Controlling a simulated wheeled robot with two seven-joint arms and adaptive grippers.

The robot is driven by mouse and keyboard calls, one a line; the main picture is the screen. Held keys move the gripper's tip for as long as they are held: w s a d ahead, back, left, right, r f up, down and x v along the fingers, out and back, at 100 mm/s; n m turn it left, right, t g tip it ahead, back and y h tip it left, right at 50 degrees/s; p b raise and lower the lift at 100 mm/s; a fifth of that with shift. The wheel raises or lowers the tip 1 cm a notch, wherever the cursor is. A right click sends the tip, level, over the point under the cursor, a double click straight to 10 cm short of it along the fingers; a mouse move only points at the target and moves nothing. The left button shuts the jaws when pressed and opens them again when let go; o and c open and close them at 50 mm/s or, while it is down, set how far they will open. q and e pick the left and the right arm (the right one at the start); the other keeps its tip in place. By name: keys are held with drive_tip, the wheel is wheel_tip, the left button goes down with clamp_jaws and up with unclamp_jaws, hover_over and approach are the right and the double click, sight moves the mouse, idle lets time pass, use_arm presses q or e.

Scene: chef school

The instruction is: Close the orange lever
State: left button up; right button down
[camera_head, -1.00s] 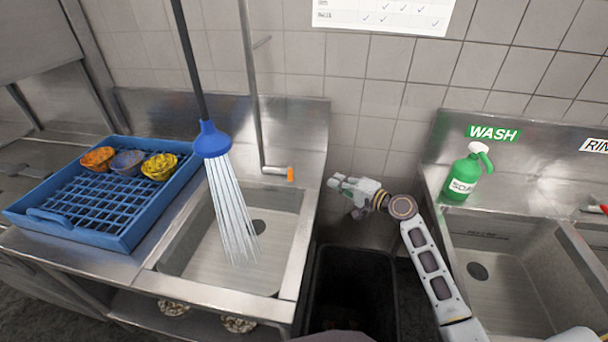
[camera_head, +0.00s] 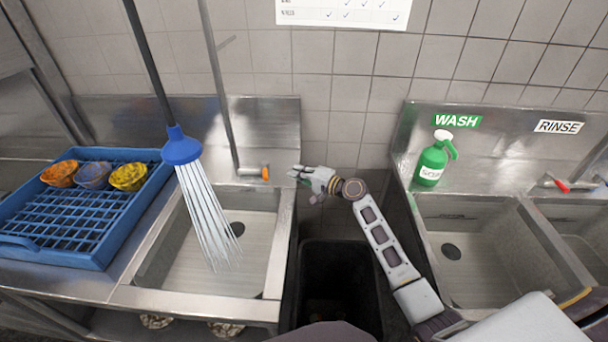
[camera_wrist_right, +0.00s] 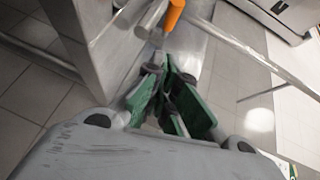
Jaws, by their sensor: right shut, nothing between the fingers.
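The orange lever (camera_head: 265,173) is the small orange end of a short metal tap at the back right of the left sink. Water is running from the blue spray head (camera_head: 181,147) into that sink. My right gripper (camera_head: 296,173) is shut and empty, just right of the lever, with a small gap between them in the head view. In the right wrist view the lever (camera_wrist_right: 174,14) is at the top, just beyond the closed green-padded fingers (camera_wrist_right: 168,92). My left gripper is not in view.
A blue rack (camera_head: 70,215) with several small bowls stands left of the sink. A black bin (camera_head: 340,280) stands below my right arm. A green soap bottle (camera_head: 432,160) is on the right sink's ledge. The tiled wall (camera_head: 330,90) is behind.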

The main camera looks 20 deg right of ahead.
sight(266, 172)
drive_tip(key=x, duration=0.3)
drive_tip(key=shift+w+a, duration=0.15)
drive_tip(key=a, duration=0.1)
drive_tip(key=a+p, duration=0.1)
drive_tip(key=shift+w+a+f, duration=0.25)
drive_tip(key=shift+a, duration=0.1)
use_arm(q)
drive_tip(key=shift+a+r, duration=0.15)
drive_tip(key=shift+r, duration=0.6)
use_arm(e)
drive_tip(key=shift+w+a+f, duration=0.1)
drive_tip(key=shift+a+f, duration=0.05)
drive_tip(key=shift+a, duration=0.4)
drive_tip(key=shift+a, duration=0.1)
